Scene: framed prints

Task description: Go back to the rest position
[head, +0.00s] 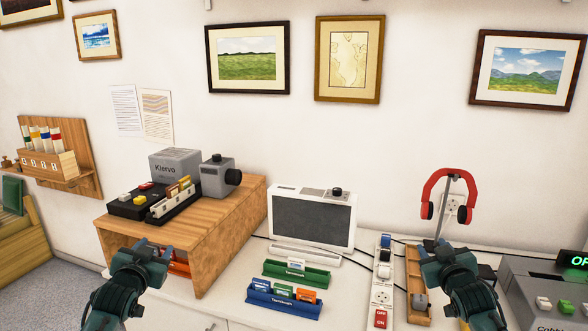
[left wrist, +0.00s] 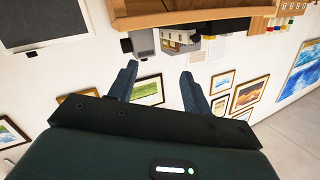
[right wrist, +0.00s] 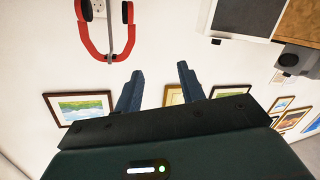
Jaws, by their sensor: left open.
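My left gripper (head: 152,250) is at the lower left of the head view, in front of the wooden riser, open and empty. Its two fingers stand apart in the left wrist view (left wrist: 157,88), with wall and framed prints behind them. My right gripper (head: 444,252) is at the lower right of the head view, in front of the wooden tray and the headphone stand. Its two fingers stand apart with nothing between them in the right wrist view (right wrist: 160,88).
A wooden riser (head: 230,232) holds grey devices. A white-framed screen (head: 312,219), a green tray (head: 297,275), a blue tray (head: 284,302) and a power strip (head: 383,272) sit mid-counter. Red headphones (head: 433,187) hang at right beside a grey machine (head: 530,290). Framed prints (head: 248,58) hang above.

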